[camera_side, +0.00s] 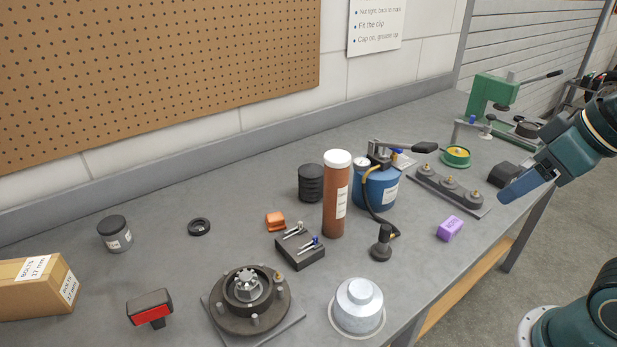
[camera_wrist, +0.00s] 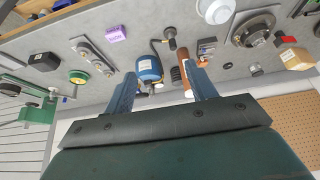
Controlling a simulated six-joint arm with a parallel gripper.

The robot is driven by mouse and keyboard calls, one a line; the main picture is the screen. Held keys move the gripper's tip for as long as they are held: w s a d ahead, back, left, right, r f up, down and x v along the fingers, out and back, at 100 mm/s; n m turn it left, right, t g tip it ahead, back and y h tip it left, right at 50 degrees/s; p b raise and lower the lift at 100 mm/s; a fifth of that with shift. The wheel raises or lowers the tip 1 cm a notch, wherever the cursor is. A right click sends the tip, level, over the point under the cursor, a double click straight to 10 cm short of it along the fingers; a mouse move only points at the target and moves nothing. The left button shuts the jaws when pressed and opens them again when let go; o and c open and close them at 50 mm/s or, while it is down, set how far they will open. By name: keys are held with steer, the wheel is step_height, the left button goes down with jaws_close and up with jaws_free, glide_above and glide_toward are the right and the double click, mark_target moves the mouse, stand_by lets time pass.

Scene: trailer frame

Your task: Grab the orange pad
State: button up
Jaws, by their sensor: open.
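The orange pad (camera_side: 275,221) is a small block lying on the grey bench, left of the tall brown tube and just behind a black block with pins. In the wrist view a small orange patch (camera_wrist: 203,63) shows beside the right finger, partly hidden by it. My gripper (camera_side: 522,187) is at the right, above the bench's front edge, far from the pad. In the wrist view its two blue fingers (camera_wrist: 161,72) are spread apart with nothing held between them.
The brown tube (camera_side: 336,200) with a white cap and the blue canister (camera_side: 376,190) with a hose stand between my gripper and the pad. The black pin block (camera_side: 300,250) and a stack of black discs (camera_side: 311,183) are close to the pad.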

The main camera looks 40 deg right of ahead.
steer(key=w+a+r+n+g, duration=0.1)
steer(key=w+r+n, duration=0.1)
steer(key=w, duration=0.4)
steer(key=w+a+r+n, duration=0.2)
steer(key=w, duration=0.4)
steer(key=n+g+y, duration=0.2)
steer(key=n+g, duration=0.2)
steer(key=n, duration=0.7)
glide_above(275, 216)
steer(key=d, duration=0.1)
step_height(275, 216, down, 24)
steer(key=shift+d+f, duration=0.1)
steer(key=shift+d, duration=0.05)
steer(key=shift+s+a+f+m, duration=0.2)
steer(key=shift+f+m, duration=0.1)
steer(key=shift+f, duration=0.2)
steer(key=shift+w+a+f, duration=0.1)
steer(key=shift+a+f, duration=0.1)
steer(key=shift+f, duration=1.05)
steer(key=shift+w+a+f, duration=0.1)
steer(key=shift+a+f, duration=0.05)
steer(key=shift+f, duration=1.05)
